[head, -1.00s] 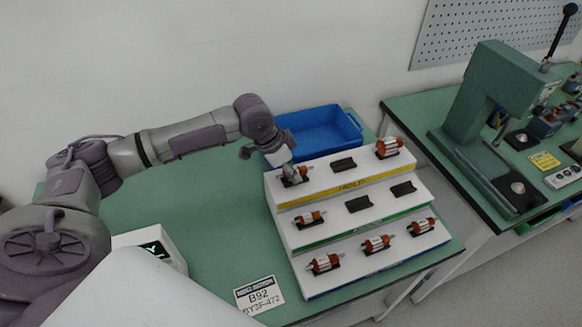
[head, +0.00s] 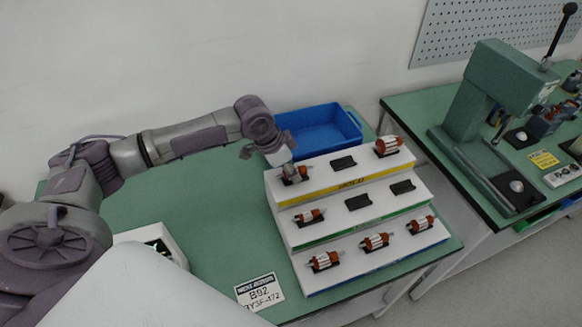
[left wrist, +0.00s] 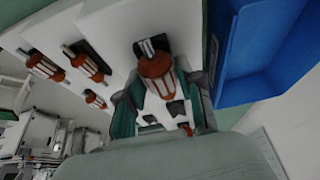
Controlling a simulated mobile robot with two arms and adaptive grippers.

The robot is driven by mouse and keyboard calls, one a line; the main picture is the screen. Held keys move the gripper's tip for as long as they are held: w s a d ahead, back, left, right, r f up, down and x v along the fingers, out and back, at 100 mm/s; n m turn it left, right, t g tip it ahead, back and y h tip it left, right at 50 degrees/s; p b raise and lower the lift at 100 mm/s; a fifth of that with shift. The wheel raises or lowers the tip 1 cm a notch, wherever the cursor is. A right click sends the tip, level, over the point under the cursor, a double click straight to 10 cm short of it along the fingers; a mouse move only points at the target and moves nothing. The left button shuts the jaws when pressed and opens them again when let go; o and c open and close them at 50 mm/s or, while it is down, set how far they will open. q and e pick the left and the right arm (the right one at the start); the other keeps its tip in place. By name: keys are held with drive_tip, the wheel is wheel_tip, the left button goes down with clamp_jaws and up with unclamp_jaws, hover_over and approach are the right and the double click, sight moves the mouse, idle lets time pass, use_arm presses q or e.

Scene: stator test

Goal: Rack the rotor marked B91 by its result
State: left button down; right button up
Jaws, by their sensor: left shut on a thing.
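My left gripper (head: 287,164) is at the left cradle of the rack's top, yellow-edged step. It is shut on a rotor (head: 296,177) with orange ends and a silver-striped middle. The rotor (left wrist: 157,72) shows between the fingers in the left wrist view; its far shaft is over a dark cradle. I cannot tell whether it rests in the cradle, and no mark on it is readable. The white stepped rack (head: 328,228) has yellow, green and blue edged steps. My right gripper is not in view.
Another rotor (head: 388,146) is at the top step's right, with an empty cradle (head: 343,163) between. The middle step has one rotor (head: 310,217) and two empty cradles; the bottom step holds three rotors. A blue bin (head: 320,130) stands behind. A press (head: 497,90) is on the right bench.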

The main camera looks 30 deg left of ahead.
use_arm(q)
drive_tip(key=c, duration=0.7)
unclamp_jaws()
drive_tip(key=shift+o, duration=0.2)
drive_tip(key=shift+r, duration=0.1)
drive_tip(key=v, duration=1.2)
